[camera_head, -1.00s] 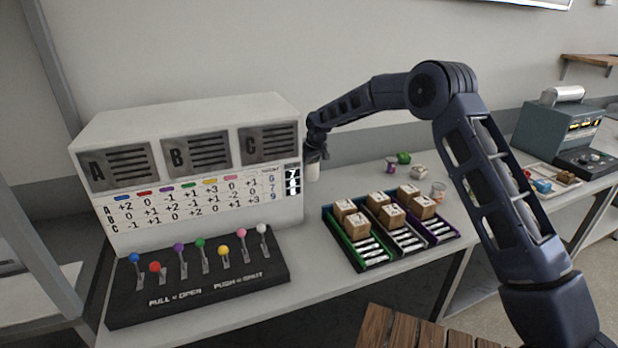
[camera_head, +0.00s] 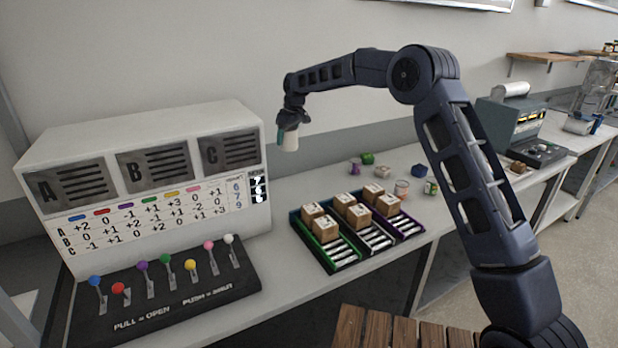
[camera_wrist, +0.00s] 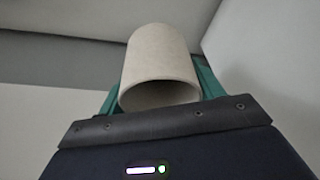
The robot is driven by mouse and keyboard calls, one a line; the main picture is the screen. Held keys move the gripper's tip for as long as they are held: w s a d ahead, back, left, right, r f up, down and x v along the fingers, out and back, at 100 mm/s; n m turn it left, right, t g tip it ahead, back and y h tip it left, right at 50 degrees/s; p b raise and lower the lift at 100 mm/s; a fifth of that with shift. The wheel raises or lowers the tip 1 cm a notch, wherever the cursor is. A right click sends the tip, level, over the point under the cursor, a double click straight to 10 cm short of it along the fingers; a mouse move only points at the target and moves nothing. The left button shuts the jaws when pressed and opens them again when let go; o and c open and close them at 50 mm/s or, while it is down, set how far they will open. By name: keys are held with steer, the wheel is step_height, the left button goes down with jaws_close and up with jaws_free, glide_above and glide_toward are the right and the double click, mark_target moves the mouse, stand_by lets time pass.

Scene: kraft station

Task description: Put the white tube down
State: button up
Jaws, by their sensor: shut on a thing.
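The white tube (camera_head: 291,139) hangs from my gripper (camera_head: 285,132) in the head view, in the air to the right of the white machine's upper part. In the wrist view the tube (camera_wrist: 160,60) fills the middle, its hollow open end facing the camera. My gripper's green fingers (camera_wrist: 207,80) show on both sides of it and are shut on it. The tube is clear of the table (camera_head: 290,186) below. The tube's far end and the fingertips are hidden in the wrist view.
A white machine (camera_head: 150,120) with coloured levers stands at left. Table between machine and tray is clear.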

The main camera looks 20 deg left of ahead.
steer(key=w+d+n, duration=0.1)
steer(key=w+d, duration=0.8)
steer(key=d, duration=0.1)
step_height(320, 180, down, 20)
steer(key=shift+w+r, duration=0.1)
steer(key=o, duration=0.9)
steer(key=shift+o, duration=0.2)
steer(key=w+v, duration=0.1)
steer(key=v, duration=1.1)
steer(key=shift+s, duration=0.4)
steer(key=shift+d+r, duration=0.1)
steer(key=shift+d, duration=0.05)
